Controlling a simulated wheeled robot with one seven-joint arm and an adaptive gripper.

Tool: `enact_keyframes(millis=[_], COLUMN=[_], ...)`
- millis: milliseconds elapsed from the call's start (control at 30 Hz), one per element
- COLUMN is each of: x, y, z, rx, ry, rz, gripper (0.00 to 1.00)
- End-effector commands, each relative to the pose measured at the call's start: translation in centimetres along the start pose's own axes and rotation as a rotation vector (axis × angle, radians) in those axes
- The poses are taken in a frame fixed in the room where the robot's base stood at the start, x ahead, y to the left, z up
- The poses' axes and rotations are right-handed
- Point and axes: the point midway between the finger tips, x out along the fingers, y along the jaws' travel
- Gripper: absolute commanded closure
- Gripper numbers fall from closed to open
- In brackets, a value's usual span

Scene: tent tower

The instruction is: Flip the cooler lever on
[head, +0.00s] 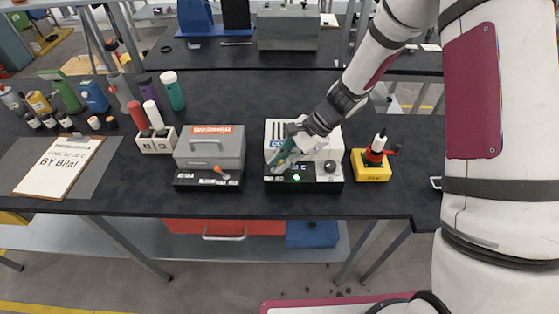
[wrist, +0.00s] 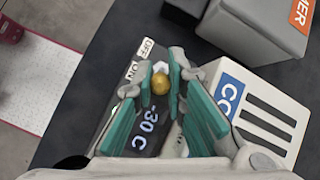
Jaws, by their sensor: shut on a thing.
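The cooler (head: 327,155) is a white box with a dark slot row on top and a black front panel, on the table in the middle of the head view. In the wrist view, its white body with a blue label (wrist: 231,85) is at the right. Its panel (wrist: 148,130) reads "-30 C", with OFF and ON printed near the lever. My gripper (head: 279,164) reaches down over the panel's left part. In the wrist view, my gripper (wrist: 160,86) is shut on the cooler lever (wrist: 160,84), whose golden tip shows between the fingertips. The lever's base is mostly hidden.
A grey warmer (head: 210,150) with an orange label and orange lever (head: 222,171) stands left of the cooler. A yellow box with a red-and-black part (head: 371,168) stands to the right. Bottles and a clipboard (head: 58,165) are farther left. The table's front edge is close.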

Motion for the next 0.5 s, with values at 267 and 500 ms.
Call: enact_keyframes(millis=[267, 500], x=[0.0, -0.02], y=[0.08, 0.06], z=[-0.07, -0.07], rx=[0.0, -0.001], ry=[-0.013, -0.013], rz=[-0.007, -0.007], gripper=[1.0, 0.78])
